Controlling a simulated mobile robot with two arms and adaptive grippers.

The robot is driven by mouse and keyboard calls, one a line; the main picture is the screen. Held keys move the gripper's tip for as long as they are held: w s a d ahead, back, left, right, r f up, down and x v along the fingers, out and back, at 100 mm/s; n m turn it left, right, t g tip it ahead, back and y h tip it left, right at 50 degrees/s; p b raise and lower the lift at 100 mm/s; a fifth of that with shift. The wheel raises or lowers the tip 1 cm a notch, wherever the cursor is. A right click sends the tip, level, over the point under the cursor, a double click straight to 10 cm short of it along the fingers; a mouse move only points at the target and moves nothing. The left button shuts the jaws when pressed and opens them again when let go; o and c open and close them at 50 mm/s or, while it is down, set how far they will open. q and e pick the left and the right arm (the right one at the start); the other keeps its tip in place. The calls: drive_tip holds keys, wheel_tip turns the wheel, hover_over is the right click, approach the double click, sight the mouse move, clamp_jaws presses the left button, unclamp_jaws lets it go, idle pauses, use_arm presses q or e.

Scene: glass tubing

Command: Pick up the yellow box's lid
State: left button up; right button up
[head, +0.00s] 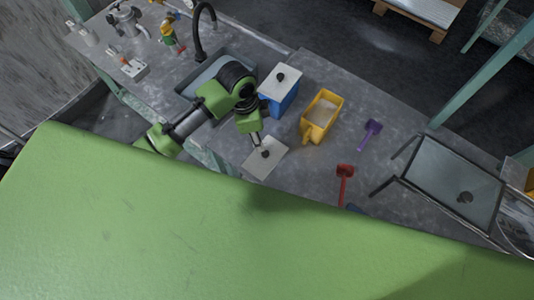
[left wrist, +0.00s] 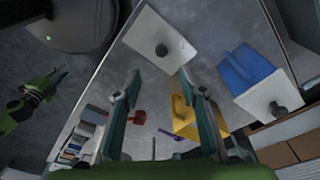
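The yellow box (head: 328,104) stands open on the grey worktop; part of it shows in the left wrist view (left wrist: 183,122). A pale square lid (head: 270,164) with a dark knob (head: 265,154) lies flat near the worktop's front edge. The same lid (left wrist: 150,30) shows beyond my fingertips in the left wrist view. My left gripper (head: 257,141) is just above and beside the knob in the head view. Its two fingers (left wrist: 160,74) are apart with nothing between them. My right gripper (left wrist: 54,82) seems to be the small one at left in the wrist view; its finger opening is unclear.
A blue box (head: 283,98) with its own pale knobbed lid (head: 277,73) stands behind my left gripper, left of the yellow box. A purple shovel (head: 370,134) and red shovel (head: 345,180) lie to the right. The sink (head: 204,78) is at left.

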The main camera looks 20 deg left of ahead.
sight(265, 153)
use_arm(q)
drive_tip(key=f, duration=0.4)
drive_tip(key=d+f, duration=0.1)
drive_tip(key=f, duration=0.3)
drive_tip(key=w+f+p, duration=0.1)
drive_tip(key=f, duration=0.3)
drive_tip(key=shift+d, duration=0.3)
clamp_jaws()
